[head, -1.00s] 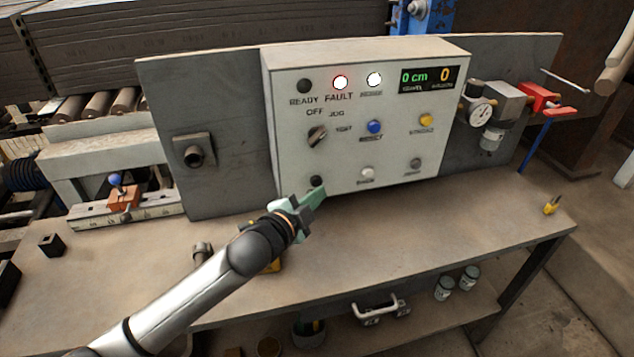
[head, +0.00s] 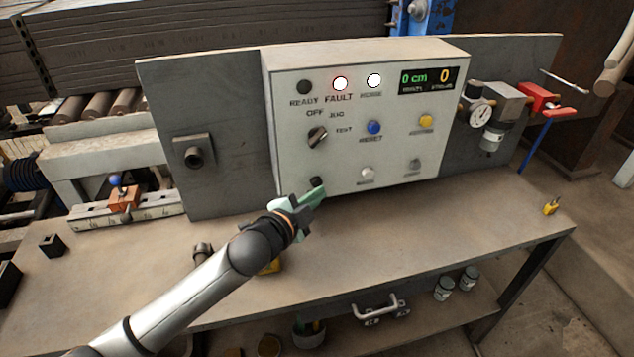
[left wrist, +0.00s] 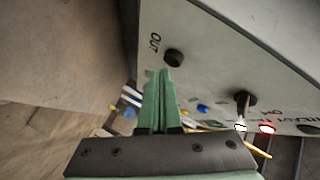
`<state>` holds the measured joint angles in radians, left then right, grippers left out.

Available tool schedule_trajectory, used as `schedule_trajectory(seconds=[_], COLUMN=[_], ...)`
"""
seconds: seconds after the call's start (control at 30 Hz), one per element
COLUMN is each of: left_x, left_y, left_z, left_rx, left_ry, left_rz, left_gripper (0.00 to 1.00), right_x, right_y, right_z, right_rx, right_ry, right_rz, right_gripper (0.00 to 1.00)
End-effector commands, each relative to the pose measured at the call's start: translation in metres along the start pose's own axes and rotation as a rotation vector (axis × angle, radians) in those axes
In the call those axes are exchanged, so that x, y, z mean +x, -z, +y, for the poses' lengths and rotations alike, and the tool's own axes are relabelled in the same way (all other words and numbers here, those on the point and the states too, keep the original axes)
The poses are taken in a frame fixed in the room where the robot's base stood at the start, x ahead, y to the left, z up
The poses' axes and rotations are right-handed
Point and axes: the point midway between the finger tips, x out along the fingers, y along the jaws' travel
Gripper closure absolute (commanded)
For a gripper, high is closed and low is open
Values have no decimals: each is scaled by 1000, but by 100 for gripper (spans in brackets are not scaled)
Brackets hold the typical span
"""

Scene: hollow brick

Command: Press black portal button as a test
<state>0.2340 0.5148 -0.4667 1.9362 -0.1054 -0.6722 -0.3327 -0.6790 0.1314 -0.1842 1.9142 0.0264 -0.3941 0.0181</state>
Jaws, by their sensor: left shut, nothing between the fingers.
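The control panel (head: 365,155) is a pale box standing on the bench. A small black button (head: 316,182) sits at its lower left. In the left wrist view it is a round black button (left wrist: 174,57) beside the letters OUT. My left gripper (head: 317,195) has green fingers, shut and empty, with the tips right by this button. In the left wrist view the fingertips (left wrist: 160,74) are just below the button, with a small gap in the picture; I cannot tell whether they touch it. My right gripper is not in view.
A black selector knob (head: 317,137), a blue button (head: 374,127) and a yellow button (head: 426,121) are on the panel. The red fault lamp (head: 340,83) and a white lamp (head: 374,80) are lit. A pressure gauge (head: 480,116) stands at right. The bench front is mostly clear.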

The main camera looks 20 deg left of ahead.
Motion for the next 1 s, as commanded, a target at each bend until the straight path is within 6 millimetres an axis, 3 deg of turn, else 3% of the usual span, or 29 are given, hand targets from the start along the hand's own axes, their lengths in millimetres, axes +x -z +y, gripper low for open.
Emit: schedule_trajectory(seconds=[1.0], left_x=[8], left_y=[-6], left_z=[-6], left_rx=[1], left_ry=[0], left_rz=[-2], left_gripper=[100], right_x=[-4], right_y=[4], right_z=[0], right_rx=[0], right_ry=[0], right_rz=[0], right_gripper=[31])
